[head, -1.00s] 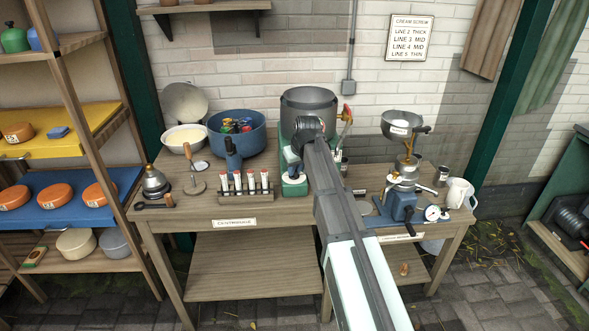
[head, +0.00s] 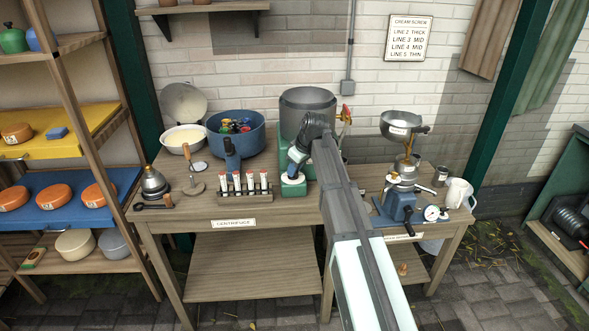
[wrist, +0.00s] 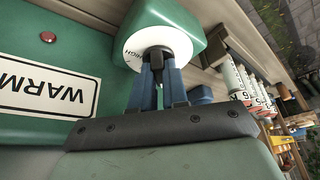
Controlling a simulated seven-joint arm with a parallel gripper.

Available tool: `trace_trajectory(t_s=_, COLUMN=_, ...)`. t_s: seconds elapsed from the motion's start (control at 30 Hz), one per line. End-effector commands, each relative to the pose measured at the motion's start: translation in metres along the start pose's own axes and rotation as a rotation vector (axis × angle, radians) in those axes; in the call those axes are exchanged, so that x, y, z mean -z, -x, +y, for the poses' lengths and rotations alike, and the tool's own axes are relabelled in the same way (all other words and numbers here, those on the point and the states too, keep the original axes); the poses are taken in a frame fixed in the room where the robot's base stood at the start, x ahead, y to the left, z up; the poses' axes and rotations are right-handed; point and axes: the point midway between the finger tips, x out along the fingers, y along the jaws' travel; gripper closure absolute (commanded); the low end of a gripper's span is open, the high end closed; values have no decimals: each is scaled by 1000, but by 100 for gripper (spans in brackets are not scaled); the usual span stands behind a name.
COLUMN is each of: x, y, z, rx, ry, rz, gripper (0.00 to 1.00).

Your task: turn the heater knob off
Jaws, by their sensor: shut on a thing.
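The heater is the green housing (head: 294,188) with a grey round vessel (head: 308,98) above it, on the bench behind my arm. Its knob is in front of the green block, with a white round dial (wrist: 155,47) lettered "HIGH" in the wrist view; the dial also shows in the head view (head: 292,179). My gripper (wrist: 158,72) has its blue-grey fingers at the middle of the dial, shut on the knob. The fingers hide most of the knob, and its pointer setting cannot be read. A "WARM" label (wrist: 45,88) is on the green panel beside it.
A rack of white-and-red tubes (head: 245,187) stands close left of the heater. A blue pot (head: 236,133) stands behind it. A metal separator with a bowl (head: 402,122) and a white jug (head: 459,193) stand at the right.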

Motion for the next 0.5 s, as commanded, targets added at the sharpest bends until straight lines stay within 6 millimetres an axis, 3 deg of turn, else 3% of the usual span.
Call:
trace_trajectory(t_s=0.2, x=-1, y=-1, z=-1, rx=3, ry=3, rz=-3, gripper=100)
trace_trajectory(t_s=0.23, x=-1, y=-1, z=-1, rx=3, ry=2, rz=-3, gripper=85)
trace_trajectory(t_s=0.5, x=-1, y=-1, z=0, rx=0, ry=1, rz=-3, gripper=61)
